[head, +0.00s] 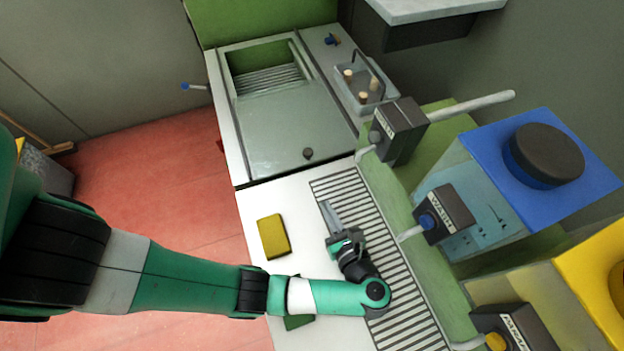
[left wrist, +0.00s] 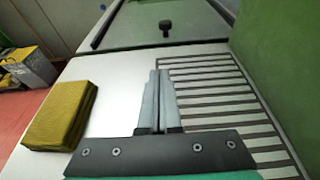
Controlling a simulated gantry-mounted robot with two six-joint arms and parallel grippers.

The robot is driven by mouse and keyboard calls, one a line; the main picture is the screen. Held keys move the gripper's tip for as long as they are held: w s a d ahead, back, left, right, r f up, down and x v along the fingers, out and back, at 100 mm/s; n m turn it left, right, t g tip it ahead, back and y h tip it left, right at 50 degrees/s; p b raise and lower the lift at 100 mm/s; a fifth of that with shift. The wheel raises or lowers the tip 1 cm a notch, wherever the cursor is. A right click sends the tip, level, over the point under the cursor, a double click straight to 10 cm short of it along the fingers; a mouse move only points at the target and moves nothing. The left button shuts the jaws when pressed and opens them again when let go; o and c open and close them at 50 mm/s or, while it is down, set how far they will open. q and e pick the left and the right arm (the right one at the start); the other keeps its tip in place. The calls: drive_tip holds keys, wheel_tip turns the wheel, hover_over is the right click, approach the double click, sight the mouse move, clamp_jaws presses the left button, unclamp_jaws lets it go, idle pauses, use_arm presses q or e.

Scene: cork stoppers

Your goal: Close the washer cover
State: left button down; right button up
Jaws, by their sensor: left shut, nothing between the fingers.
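The washer cover (head: 288,122) is a flat grey panel over the near part of the washer basin (head: 266,72). A gap at the basin's far end shows a ribbed inside. A small dark knob (head: 308,154) stands near the cover's near edge; it also shows in the left wrist view (left wrist: 165,27), ahead of the fingers. My left gripper (head: 327,206) is shut and empty above the slatted drain strip, on the near side of the knob and apart from it. Its fingers show in the left wrist view (left wrist: 158,78), pointing toward the cover.
A yellow sponge (head: 273,236) lies on the white counter left of my gripper. Taps with labelled boxes, such as the WASH box (head: 444,212), line the right side. A blue-topped tank (head: 540,170) stands behind them. A small rack with corks (head: 362,84) sits right of the basin.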

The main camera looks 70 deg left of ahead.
sight(306, 164)
use_arm(q)
drive_tip(key=shift+d+f, duration=0.2)
drive_tip(key=shift+d, duration=0.05)
drive_tip(key=shift+w+a+r, duration=0.1)
drive_tip(key=shift+a+r, duration=0.05)
drive_tip(key=shift+a, duration=0.25)
drive_tip(key=x, duration=0.9)
drive_tip(key=r+x, duration=0.1)
drive_tip(key=x, duration=0.3)
drive_tip(key=shift+a+p, duration=0.3)
drive_tip(key=shift+a, duration=0.1)
